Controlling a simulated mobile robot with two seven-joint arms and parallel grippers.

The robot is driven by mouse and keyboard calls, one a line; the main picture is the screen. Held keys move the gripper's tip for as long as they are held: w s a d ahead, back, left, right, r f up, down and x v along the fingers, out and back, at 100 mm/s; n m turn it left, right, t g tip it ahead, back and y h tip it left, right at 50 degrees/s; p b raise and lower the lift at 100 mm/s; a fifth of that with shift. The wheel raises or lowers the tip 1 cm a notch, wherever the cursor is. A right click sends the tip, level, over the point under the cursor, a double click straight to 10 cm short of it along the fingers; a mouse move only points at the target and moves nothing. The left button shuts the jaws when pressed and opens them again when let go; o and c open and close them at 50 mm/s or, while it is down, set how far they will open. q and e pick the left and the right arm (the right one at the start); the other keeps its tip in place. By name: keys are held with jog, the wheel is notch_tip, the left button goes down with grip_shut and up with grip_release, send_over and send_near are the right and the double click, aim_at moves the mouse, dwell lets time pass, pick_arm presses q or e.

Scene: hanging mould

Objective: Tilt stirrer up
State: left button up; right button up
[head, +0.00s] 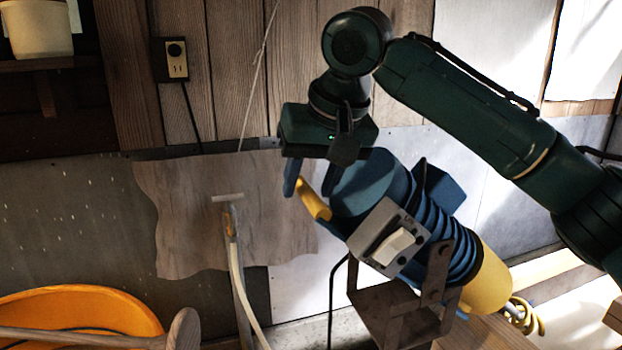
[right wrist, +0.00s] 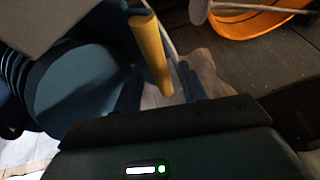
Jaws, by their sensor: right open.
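The stirrer (head: 405,215) is a blue ribbed, motor-like body with a yellow end and a grey switch plate, sitting tilted on a brown metal stand. A yellow handle bar (head: 314,200) sticks out at its upper left end; it also shows in the right wrist view (right wrist: 150,52). My right gripper (head: 310,182) points down at this handle. Its blue fingers are open, and in the right wrist view (right wrist: 160,88) they appear on either side of the bar's end. I cannot tell whether they touch it. My left gripper is not in view.
An orange basin (head: 90,302) with a wooden-handled tool is at the lower left. A T-topped tool (head: 229,205) stands upright left of the stirrer. A wooden panel and plank wall (head: 220,70) with an outlet (head: 176,58) are behind. A pot (head: 37,30) sits on a shelf.

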jog(key=shift+f, duration=0.1)
jog(key=shift+c, duration=0.4)
grip_shut()
